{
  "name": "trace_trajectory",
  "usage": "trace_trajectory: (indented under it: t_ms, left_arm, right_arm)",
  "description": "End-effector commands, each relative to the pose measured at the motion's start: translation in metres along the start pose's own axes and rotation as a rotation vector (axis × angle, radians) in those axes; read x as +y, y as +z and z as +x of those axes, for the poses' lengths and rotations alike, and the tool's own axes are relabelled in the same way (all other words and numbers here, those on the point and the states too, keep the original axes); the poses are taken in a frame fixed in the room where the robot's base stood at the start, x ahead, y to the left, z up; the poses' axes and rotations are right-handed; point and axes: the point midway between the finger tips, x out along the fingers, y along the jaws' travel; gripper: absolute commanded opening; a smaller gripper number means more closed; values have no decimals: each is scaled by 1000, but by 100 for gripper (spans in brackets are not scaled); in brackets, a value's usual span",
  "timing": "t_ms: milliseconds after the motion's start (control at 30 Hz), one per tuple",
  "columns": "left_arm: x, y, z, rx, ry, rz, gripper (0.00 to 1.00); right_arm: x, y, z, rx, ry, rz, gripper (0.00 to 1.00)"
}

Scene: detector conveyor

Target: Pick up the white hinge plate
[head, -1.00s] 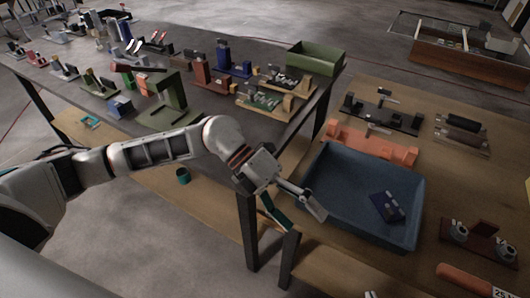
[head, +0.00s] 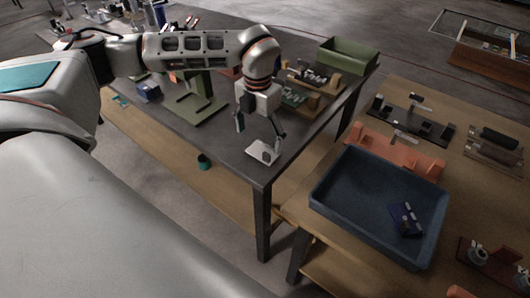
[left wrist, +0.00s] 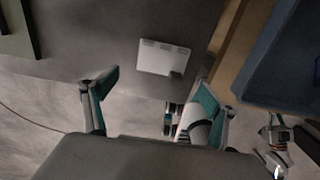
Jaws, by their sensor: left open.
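The white hinge plate (head: 263,152) lies flat on the dark tabletop, near the table's front right corner. It also shows in the left wrist view (left wrist: 163,57), with slots along one edge and a dark grey block at one corner. My left gripper (head: 258,131) is above and just behind the plate in the head view. In the left wrist view its spread fingers (left wrist: 155,88) have nothing between them, and the plate shows beyond the fingertips. I cannot tell the exact height above the plate.
A blue tray (head: 335,215) with a dark blue part (head: 405,218) stands on the wooden table at right. An orange fixture (head: 395,155) sits behind it. A green bracket (head: 198,106) and a green bin (head: 347,58) are on the dark table. A gap separates the tables.

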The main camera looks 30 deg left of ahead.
Motion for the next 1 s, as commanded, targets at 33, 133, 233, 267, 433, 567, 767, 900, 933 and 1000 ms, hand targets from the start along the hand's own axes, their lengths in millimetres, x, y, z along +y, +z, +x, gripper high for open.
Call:
trace_trajectory:
  t_ms: [33, 133, 233, 267, 433, 567, 767, 900, 933, 1000]
  left_arm:
    - [0, -1, 6, 3, 0, 1, 85]
    - [-1, -3, 20, 5, -1, 1, 85]
    - [-2, -3, 34, 3, -1, 1, 85]
    - [-2, -3, 38, 3, -1, 1, 85]
    - [-2, -3, 49, 1, -1, 1, 85]
    - [-2, -2, 50, 0, -1, 1, 85]
    - [-2, -2, 50, 0, -2, 1, 54]
    - [-2, -2, 50, 0, -1, 1, 18]
    - [-2, -2, 50, 1, -1, 1, 10]
    - [-1, -3, 50, 1, -1, 1, 0]
  right_arm:
    - [0, -1, -1, 0, 0, 0, 0]
    - [0, -4, -2, 1, 0, 0, 0]
    - [1, -5, -3, 2, 0, 0, 0]
    - [1, -5, -3, 2, 0, 0, 0]
    - [1, -6, -3, 3, 0, 0, 0]
    - [1, -6, -3, 3, 1, 0, 0]
    - [1, -6, -3, 3, 1, 0, 0]
    - [1, -6, -3, 3, 1, 0, 0]
    - [1, -6, -3, 3, 1, 0, 0]
    - [1, -6, -3, 3, 1, 0, 0]
